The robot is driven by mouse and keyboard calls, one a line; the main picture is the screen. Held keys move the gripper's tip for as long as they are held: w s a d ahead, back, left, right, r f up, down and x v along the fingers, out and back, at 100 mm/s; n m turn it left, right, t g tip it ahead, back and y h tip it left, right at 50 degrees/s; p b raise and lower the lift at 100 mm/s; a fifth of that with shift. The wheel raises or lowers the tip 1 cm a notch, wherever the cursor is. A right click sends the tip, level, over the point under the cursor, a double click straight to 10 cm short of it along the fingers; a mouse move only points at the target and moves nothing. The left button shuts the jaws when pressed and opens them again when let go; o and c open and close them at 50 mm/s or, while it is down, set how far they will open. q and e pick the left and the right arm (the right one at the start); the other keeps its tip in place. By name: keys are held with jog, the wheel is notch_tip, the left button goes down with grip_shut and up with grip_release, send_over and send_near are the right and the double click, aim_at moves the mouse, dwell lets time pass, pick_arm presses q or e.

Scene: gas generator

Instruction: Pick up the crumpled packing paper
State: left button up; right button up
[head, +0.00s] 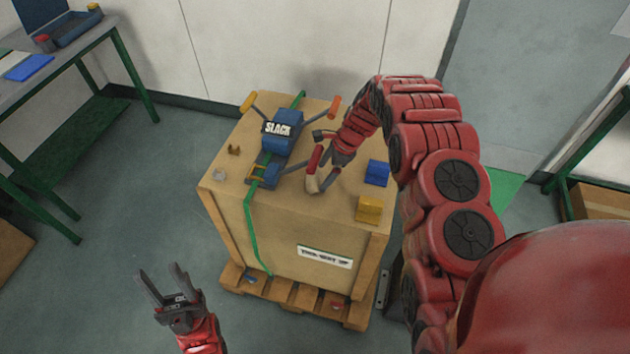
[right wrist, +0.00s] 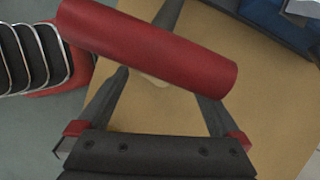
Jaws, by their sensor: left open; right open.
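My left gripper (head: 161,271) is open and empty above the floor, left of the crate. My right gripper (head: 307,178) is open over the crate top. A red cylindrical handle (head: 315,158) is at its fingers. In the right wrist view this red handle (right wrist: 150,45) crosses in front of the fingers and hides parts of them; whether they touch it I cannot tell.
The wooden crate (head: 284,231) stands on a pallet (head: 290,301). A blue tool labelled SLACK (head: 283,137) sits on a green strap (head: 251,225). A blue block (head: 377,172) and a yellow block (head: 369,208) stand at the right. A workbench (head: 85,38) is at far left.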

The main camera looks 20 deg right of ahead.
aim_at(321, 176)
jog(key=shift+a+p+x, duration=0.2)
jog(key=shift+p+x, duration=0.45)
jog(key=shift+x, duration=1.35)
jog(key=shift+r, duration=0.1)
jog(key=shift+c, duration=0.2)
jog(key=c, duration=1.1)
jog(key=shift+c, duration=0.2)
jog(key=shift+d+r, duration=0.1)
jog(key=shift+d, duration=0.05)
